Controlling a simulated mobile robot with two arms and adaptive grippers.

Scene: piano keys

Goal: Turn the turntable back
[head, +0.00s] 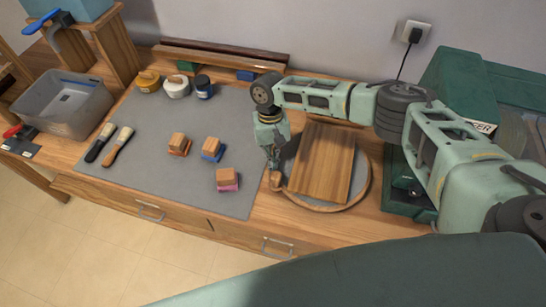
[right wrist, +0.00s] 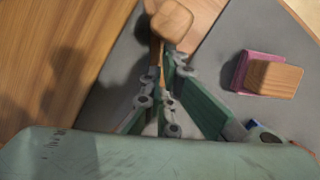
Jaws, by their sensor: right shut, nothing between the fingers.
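The turntable (head: 328,208) is a round disc with a grey top and a wooden rim, at the right of the bench. A rectangular wooden board (head: 322,162) lies on it, slightly tilted in the picture; it also fills the left of the right wrist view (right wrist: 45,50). A wooden knob (head: 276,182) stands at the turntable's left edge and shows at the top of the right wrist view (right wrist: 172,22). My right gripper (head: 273,164) points down beside this knob, shut and empty. Whether the fingers touch the knob I cannot tell. My left gripper is out of view.
Stamps with orange (head: 179,146), blue (head: 211,150) and pink (head: 227,180) bases sit on the grey mat (head: 150,190) left of the turntable. Jars (head: 176,86), brushes (head: 118,146) and a grey bin (head: 62,103) are farther left. A green case (head: 455,90) stands right.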

